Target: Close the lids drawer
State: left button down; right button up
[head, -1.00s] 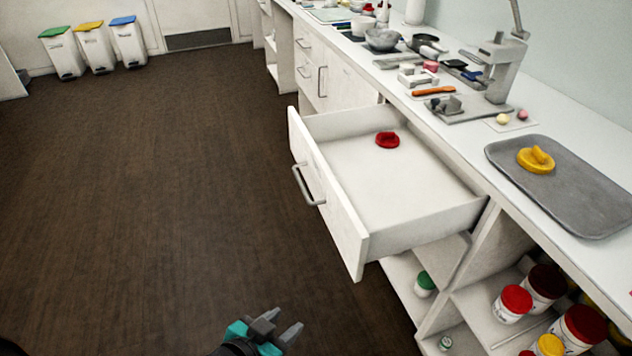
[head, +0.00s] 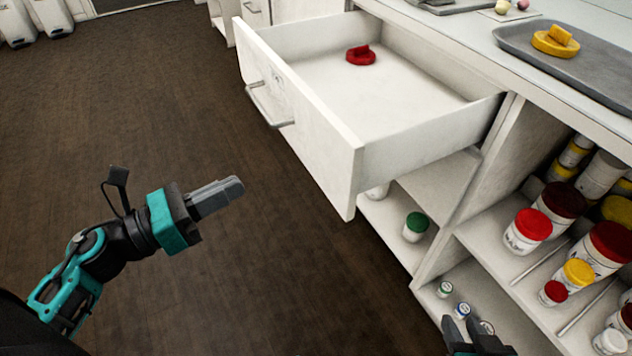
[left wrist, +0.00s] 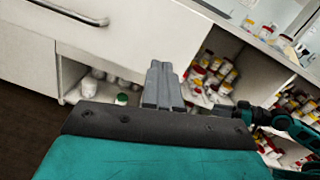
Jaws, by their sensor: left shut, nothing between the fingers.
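The white lids drawer (head: 300,110) stands pulled out from the counter in the head view, with a grey bar handle (head: 265,106) on its front. A red lid (head: 361,55) lies inside it. The drawer front (left wrist: 130,35) and handle (left wrist: 65,12) also show in the left wrist view. My left gripper (head: 240,186) is shut and empty, in front of the drawer and to the left of its front panel, not touching it. My right gripper (head: 462,328) shows only partly at the bottom edge, below the drawer; its fingers look slightly apart.
Open shelves below the counter hold several jars, including a green-lidded one (head: 415,226) and a red-lidded one (head: 527,231). A grey tray (head: 590,75) with a yellow lid (head: 556,41) lies on the counter. The dark floor (head: 130,120) left of the drawer is clear.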

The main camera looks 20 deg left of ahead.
pick_arm(q)
jog(key=f+m+g, duration=0.1)
jog(key=f+m, duration=0.1)
jog(key=m, duration=0.1)
send_near(326, 162)
jog(key=shift+h, duration=0.4)
jog(key=x, duration=0.6)
jog(key=shift+w+a+f+p, duration=0.15)
jog(key=shift+w+a+p, duration=0.05)
jog(key=shift+a+p, duration=0.1)
jog(key=shift+w+d, duration=0.35)
pick_arm(e)
jog(key=shift+d+f, duration=0.15)
jog(key=shift+f, duration=0.2)
jog(key=shift+r, duration=0.1)
